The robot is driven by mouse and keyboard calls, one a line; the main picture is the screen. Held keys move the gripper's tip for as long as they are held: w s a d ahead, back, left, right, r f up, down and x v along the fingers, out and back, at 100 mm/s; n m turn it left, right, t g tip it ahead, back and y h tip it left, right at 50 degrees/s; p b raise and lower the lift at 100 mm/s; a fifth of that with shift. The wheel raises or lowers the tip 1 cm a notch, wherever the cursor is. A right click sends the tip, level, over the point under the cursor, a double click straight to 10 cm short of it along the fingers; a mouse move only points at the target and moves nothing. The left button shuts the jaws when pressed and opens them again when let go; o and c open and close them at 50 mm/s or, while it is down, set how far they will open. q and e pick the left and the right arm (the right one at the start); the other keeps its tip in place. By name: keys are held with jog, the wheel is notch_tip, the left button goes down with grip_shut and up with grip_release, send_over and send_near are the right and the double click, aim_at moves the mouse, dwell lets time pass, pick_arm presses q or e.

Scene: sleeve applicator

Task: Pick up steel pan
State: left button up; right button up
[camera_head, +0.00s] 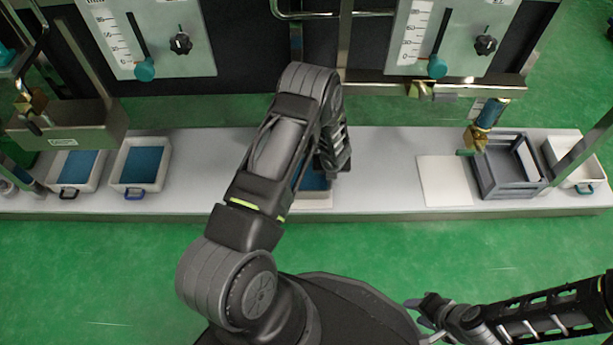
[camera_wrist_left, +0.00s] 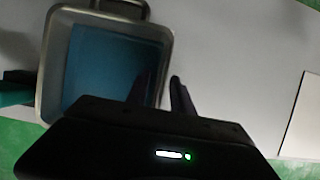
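The steel pan (camera_wrist_left: 168,35) shows in the left wrist view as a metal pan with rounded corners, a blue inside and a handle at the top. In the head view only a blue part of it (camera_head: 312,181) shows; my left arm hides most. My left gripper (camera_wrist_left: 163,88) is over the pan's right wall. Its fingers are apart, one on the inner side and one on the outer side; I cannot tell whether they touch the wall. My right gripper (camera_head: 424,317) is low at the right, away from the bench, with its fingers apart and empty.
The long pale bench (camera_head: 385,195) also bears two white trays with blue insides (camera_head: 140,165) at the left. A white board (camera_head: 443,181), a grey crate (camera_head: 512,167) and a white bin (camera_head: 577,165) stand at the right. Machine panels (camera_head: 150,40) rise behind the bench.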

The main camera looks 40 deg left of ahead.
pick_arm(q)
jog(key=shift+c, duration=0.2)
grip_shut()
dwell(1.1)
